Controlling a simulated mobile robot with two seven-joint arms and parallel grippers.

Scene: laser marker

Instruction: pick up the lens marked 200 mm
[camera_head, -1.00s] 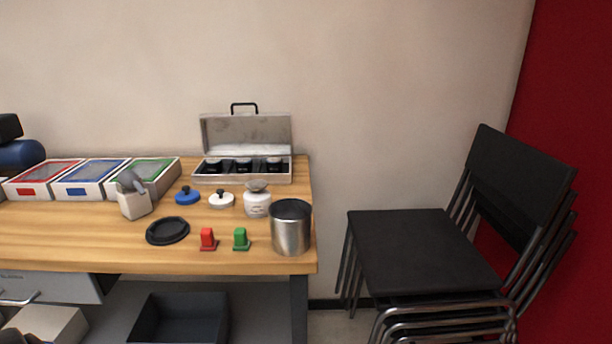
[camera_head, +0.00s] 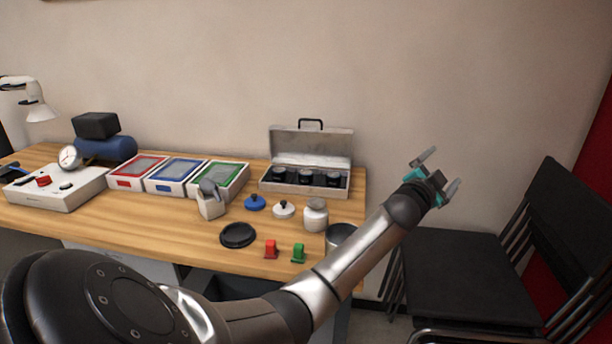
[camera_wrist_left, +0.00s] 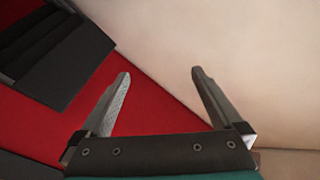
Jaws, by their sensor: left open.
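An open metal case (camera_head: 312,141) stands at the back right of the table with its lid up. Several dark lenses (camera_head: 306,177) sit side by side in it; their markings are too small to read, so I cannot tell which is 200 mm. My left gripper (camera_head: 441,172) is open and empty, raised to the right of the case, beyond the table's right edge. In the left wrist view its two fingers (camera_wrist_left: 160,85) are spread apart, with only wall, red surface and a dark chair behind them. My right gripper is not in view.
The wooden table (camera_head: 150,220) holds a white jar (camera_head: 316,216), a metal can (camera_head: 340,236) partly behind my left arm, a black lid (camera_head: 238,235), red and green pieces, and colored-label boxes (camera_head: 179,174). Stacked black chairs (camera_head: 470,270) stand at right.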

